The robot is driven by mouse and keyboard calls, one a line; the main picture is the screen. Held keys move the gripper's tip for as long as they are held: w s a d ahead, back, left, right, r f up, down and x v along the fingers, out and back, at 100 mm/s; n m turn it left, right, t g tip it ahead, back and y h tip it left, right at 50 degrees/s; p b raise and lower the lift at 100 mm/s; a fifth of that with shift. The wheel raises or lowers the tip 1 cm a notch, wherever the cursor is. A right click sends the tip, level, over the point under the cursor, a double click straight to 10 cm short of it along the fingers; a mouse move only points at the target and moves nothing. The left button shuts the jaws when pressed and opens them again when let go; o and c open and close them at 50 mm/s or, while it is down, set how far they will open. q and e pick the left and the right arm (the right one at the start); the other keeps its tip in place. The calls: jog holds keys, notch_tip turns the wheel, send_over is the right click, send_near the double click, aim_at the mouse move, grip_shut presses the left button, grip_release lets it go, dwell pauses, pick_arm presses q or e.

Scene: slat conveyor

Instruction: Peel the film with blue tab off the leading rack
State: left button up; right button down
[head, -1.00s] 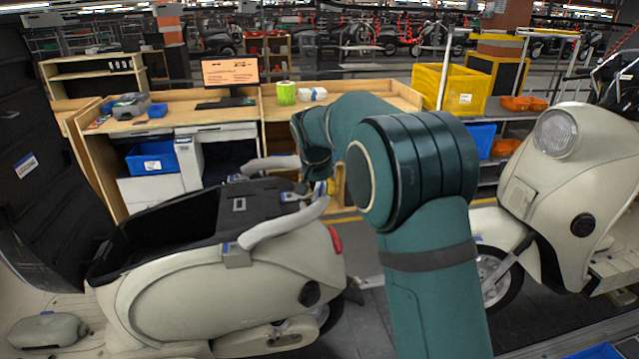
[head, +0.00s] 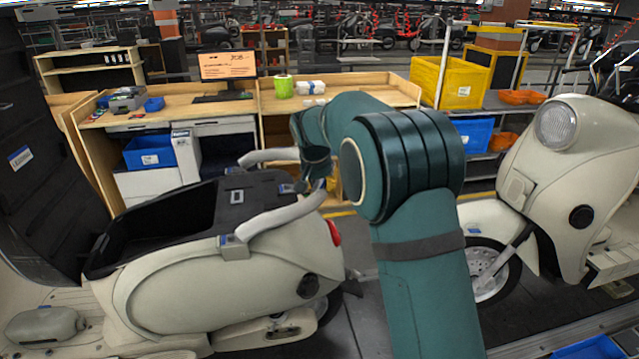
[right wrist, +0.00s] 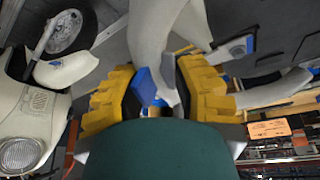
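The leading rack (head: 285,217) is a pale grey curved rail at the tail of the cream scooter (head: 200,285). Small blue tabs show at its ends, one at the near end (head: 224,240). My right gripper (head: 318,182) is at the rack's rear, mostly hidden by its own wrist in the head view. In the right wrist view, its yellow fingers (right wrist: 160,98) stand apart on both sides of the rack's pale end (right wrist: 165,55). A blue tab (right wrist: 145,86) lies between them, close to the left finger. I see no firm closure on it. My left gripper is out of view.
A second cream scooter (head: 560,190) stands at the right. Behind are a wooden workbench (head: 360,92) with a monitor (head: 229,65), a yellow crate (head: 450,82) and blue bins (head: 150,152). A black panel (head: 35,150) rises at the left.

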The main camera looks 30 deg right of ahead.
jog(key=s+r+p, duration=0.2)
jog(key=s+r, duration=0.2)
jog(key=r, duration=0.2)
jog(key=shift+s+r, duration=0.2)
jog(key=shift+s, duration=0.2)
dwell(0.3)
jog(key=s+r+p, duration=0.1)
jog(key=s+r, duration=0.3)
jog(key=r, duration=0.2)
jog(key=shift+s+r+p, duration=0.15)
jog(key=shift+s+p, duration=0.2)
jog(key=shift+s, duration=0.05)
dwell(0.4)
jog(key=shift+a, duration=0.1)
jog(key=s+r, duration=0.3)
jog(key=r, duration=0.1)
jog(key=shift+s+r, duration=0.35)
jog(key=shift+r, duration=0.05)
